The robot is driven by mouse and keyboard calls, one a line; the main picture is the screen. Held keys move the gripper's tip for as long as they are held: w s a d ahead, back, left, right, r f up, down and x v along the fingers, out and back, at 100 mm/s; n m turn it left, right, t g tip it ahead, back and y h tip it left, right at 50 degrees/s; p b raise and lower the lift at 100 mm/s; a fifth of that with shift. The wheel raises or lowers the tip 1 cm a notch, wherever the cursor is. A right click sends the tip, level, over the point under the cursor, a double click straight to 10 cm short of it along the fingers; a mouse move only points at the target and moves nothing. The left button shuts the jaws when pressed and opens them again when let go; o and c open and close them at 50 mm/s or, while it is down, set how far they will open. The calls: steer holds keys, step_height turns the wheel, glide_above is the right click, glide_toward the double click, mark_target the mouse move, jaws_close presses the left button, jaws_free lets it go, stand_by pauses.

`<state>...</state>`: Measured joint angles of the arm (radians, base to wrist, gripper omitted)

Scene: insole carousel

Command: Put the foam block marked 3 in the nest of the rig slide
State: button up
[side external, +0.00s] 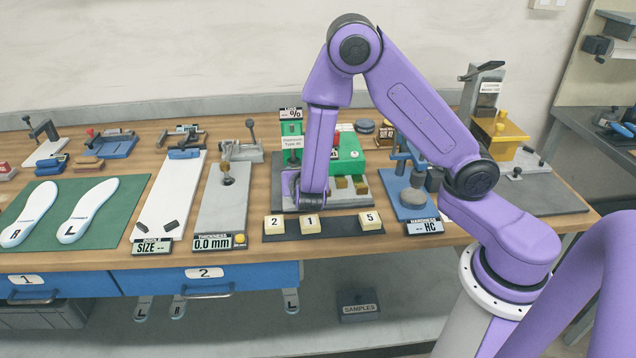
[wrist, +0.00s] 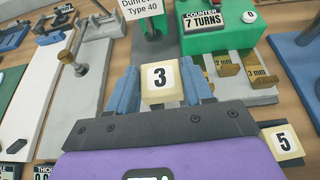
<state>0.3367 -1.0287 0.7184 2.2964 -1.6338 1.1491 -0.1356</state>
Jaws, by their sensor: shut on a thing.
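The foam block marked 3 (wrist: 160,86) is cream with a white label and sits between the two blue fingers of my gripper (wrist: 162,96), which are shut on it. In the side view the block and fingertips are hidden behind my wrist, over the front of the rig's grey base. The rig is a green machine (side external: 348,157) on that base (side external: 361,203); in the wrist view its green housing (wrist: 215,36) has a counter reading 7 TURNS. The slide's nest cannot be made out; the block and fingers cover that area in the wrist view.
Blocks 2 (side external: 273,224), 1 (side external: 310,224) and 5 (side external: 370,220) stand on a dark strip (side external: 340,226) in front of the rig, with a gap between 1 and 5. Brass 2 mm (wrist: 228,63) and 3 mm (wrist: 261,77) pieces stand right of the held block. A blue hardness tester (side external: 408,185) is at right.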

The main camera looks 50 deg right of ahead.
steer(key=w, duration=0.1)
steer(key=w+d, duration=0.2)
steer(key=w, duration=0.1)
steer(key=shift+w, duration=0.1)
steer(key=shift+f, duration=2.8)
steer(key=shift+f, duration=0.6)
steer(key=o, duration=1.1)
steer(key=v, duration=1.7)
steer(key=s+d+r+m+g+y, duration=0.1)
steer(key=s+r+m+g+y, duration=0.2)
steer(key=s+m, duration=0.2)
steer(key=s+d+r+m+g+y, duration=0.1)
steer(key=s+r+m+g+y, duration=0.2)
steer(key=s, duration=0.7)
steer(key=s+d+r+m+g+y, duration=0.2)
steer(key=s+r+m+g+y, duration=0.1)
steer(key=s+m, duration=0.3)
steer(key=shift+s+m+y, duration=0.3)
steer(key=shift+s, duration=0.95)
